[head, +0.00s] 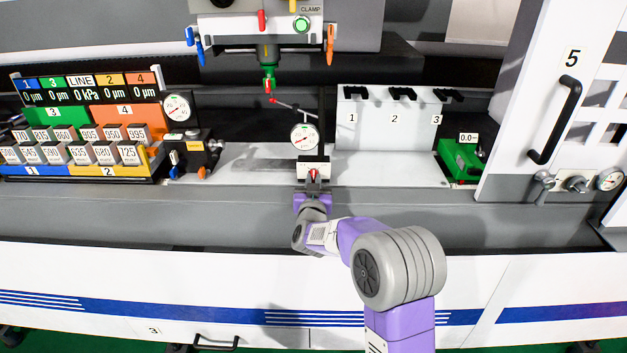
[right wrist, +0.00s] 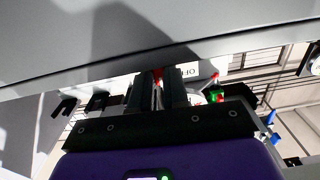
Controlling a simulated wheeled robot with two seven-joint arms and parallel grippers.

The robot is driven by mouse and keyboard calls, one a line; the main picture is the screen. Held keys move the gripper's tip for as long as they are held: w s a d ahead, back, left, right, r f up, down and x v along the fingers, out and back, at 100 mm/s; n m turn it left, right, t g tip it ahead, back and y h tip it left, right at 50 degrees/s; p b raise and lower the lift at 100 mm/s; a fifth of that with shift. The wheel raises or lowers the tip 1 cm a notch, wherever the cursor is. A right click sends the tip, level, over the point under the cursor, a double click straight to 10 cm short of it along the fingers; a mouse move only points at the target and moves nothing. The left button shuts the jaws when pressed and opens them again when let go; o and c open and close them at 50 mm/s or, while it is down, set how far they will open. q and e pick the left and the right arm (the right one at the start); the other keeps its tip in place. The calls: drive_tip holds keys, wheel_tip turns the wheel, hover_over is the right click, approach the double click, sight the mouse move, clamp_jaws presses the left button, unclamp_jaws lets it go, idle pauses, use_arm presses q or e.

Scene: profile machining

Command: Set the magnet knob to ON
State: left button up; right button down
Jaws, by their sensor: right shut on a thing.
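A magnet base (head: 322,164), a pale block carrying a dial gauge (head: 305,137) on a jointed arm, stands on the grey bed at the middle of the head view. Its red magnet knob (head: 314,173) is on the front face. My right gripper (head: 313,184) reaches the knob from the front and is shut on it. In the right wrist view a red bit of the knob (right wrist: 157,75) shows between the fingers of the gripper (right wrist: 158,90). Part of a label, seemingly OFF, shows beside the fingers. The fingers hide most of the knob. My left gripper is not in view.
A gauge-block rack (head: 82,172) and another dial gauge (head: 177,107) stand on the left. A clamp head (head: 268,55) hangs above. A white panel with hooks (head: 390,125) and a green device (head: 460,159) are on the right, beside the white door (head: 545,100).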

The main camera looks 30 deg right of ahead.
drive_tip(key=shift+f+m+b, duration=0.15)
drive_tip(key=shift+m+b, duration=0.85)
drive_tip(key=shift+b, duration=0.05)
drive_tip(key=shift+m, duration=1.1)
drive_tip(key=m, duration=0.3)
drive_tip(key=shift+m, duration=0.4)
drive_tip(key=c, duration=1.5)
unclamp_jaws()
drive_tip(key=shift+m, duration=0.3)
drive_tip(key=shift+c, duration=0.2)
drive_tip(key=o, duration=0.5)
drive_tip(key=shift+o, duration=0.2)
